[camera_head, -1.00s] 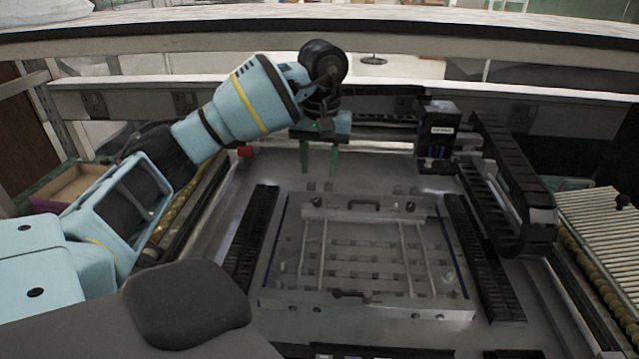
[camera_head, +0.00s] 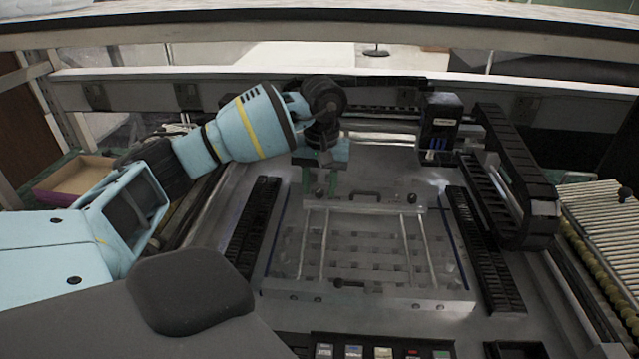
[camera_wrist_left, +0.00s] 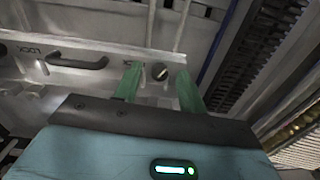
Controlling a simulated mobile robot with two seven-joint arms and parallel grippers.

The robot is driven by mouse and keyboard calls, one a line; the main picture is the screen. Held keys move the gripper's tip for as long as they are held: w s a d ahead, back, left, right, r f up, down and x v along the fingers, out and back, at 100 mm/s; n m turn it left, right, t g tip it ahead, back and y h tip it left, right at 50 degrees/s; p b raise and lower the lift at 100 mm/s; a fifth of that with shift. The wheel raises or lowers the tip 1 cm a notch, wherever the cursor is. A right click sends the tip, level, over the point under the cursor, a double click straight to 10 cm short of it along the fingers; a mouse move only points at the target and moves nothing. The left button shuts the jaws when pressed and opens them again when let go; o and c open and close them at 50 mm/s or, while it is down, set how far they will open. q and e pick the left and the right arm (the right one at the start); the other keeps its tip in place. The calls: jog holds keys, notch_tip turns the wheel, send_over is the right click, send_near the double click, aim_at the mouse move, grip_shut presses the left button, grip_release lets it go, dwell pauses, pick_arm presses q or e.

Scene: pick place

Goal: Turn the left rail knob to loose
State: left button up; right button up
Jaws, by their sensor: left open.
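The left rail knob (camera_wrist_left: 159,71) is a small dark round knob with a pale mark across it, on the grey rail of the fixture. In the wrist view it shows between the two green fingertips of my left gripper (camera_wrist_left: 159,72), with a gap on each side. In the head view my left gripper (camera_head: 319,188) points down over the fixture's far left corner, open and empty. The knob cannot be made out clearly there, behind the fingers. How far the tips are above the rail is hard to tell. My right gripper is not in view.
A dark handle (camera_head: 369,195) stands on the rail beside the knob, and a second knob (camera_head: 412,198) sits at the rail's right end. A black boxed unit (camera_head: 440,126) stands behind on the right.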

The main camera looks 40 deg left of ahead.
pick_arm(q)
grip_shut()
